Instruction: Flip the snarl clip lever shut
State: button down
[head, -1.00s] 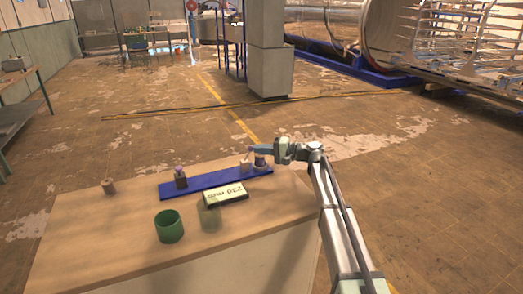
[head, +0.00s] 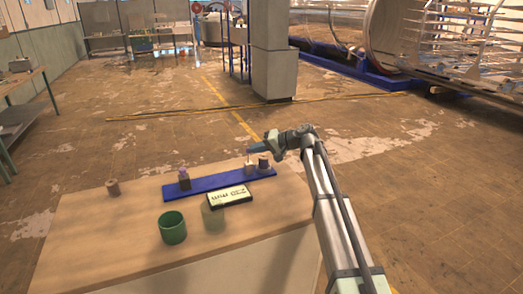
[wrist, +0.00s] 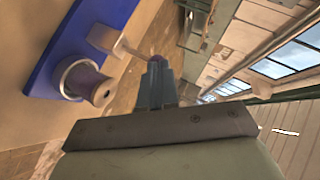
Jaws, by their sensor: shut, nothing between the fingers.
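The snarl clip seems to be the small beige block (head: 249,170) near the right end of the blue strip (head: 215,183). Its lever (wrist: 131,49) is a thin rod rising from the block (wrist: 103,37), with a purple tip (wrist: 157,60) in the wrist view. The lever stands up off the strip. My gripper (head: 251,151) is shut and empty, above the block in the head view. In the wrist view my shut fingertips (wrist: 158,69) are right at the purple tip; I cannot tell whether they touch it.
A spool (wrist: 82,82) stands close beside the block. A dark block with a purple top (head: 184,180) sits farther left on the strip.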

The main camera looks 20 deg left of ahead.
jog(key=shift+s+a+r+n+t+h, duration=0.15)
jog(key=shift+s+a+n+t+h, duration=0.4)
jog(key=shift+h, duration=0.25)
jog(key=shift+r, duration=0.25)
jog(key=shift+r, duration=0.55)
jog(key=s+a+r+v, duration=0.1)
jog(key=r+v, duration=0.1)
jog(key=v, duration=1.1)
jog(key=shift+s+r, duration=0.2)
jog(key=shift+s, duration=0.15)
